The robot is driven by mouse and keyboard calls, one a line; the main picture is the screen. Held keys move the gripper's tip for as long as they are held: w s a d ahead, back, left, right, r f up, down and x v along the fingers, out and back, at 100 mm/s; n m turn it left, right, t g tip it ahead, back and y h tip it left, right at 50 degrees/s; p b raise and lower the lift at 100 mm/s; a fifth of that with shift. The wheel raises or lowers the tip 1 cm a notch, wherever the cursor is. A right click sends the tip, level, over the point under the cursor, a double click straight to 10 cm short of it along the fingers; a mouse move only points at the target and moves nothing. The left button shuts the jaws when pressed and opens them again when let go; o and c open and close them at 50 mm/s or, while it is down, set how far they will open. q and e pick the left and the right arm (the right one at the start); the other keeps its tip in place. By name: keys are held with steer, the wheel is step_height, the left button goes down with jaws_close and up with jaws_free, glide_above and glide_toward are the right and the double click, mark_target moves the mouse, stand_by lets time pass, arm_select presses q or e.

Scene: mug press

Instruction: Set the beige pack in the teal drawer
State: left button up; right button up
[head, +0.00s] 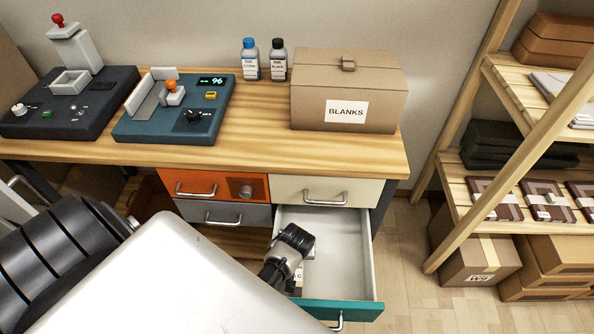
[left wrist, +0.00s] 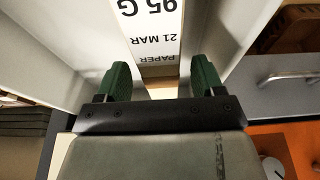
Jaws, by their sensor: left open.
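The teal drawer (head: 343,309) is pulled open under the bench, with a pale grey inside and a teal front. The beige pack lies inside it, mostly hidden by my left gripper (head: 286,258) in the head view, where a bit of its white label shows. In the left wrist view the pack (left wrist: 158,82) has a white label reading "95 G", "21 MAR" and "PAPER". The green fingers of my left gripper (left wrist: 162,80) are open, one on each side of the pack, and I see gaps beside it. My right gripper is not in view.
Above the drawer are a cream drawer (head: 318,190) and an orange drawer (head: 215,187), with a grey one (head: 215,213) beside it. The bench (head: 250,135) holds a BLANKS carton (head: 346,95), two bottles and two machines. A wooden shelf (head: 470,190) stands at the right.

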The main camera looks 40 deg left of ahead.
arm_select(q)
steer(key=p+v, duration=0.2)
steer(key=v, duration=1)
steer(key=shift+r, duration=0.1)
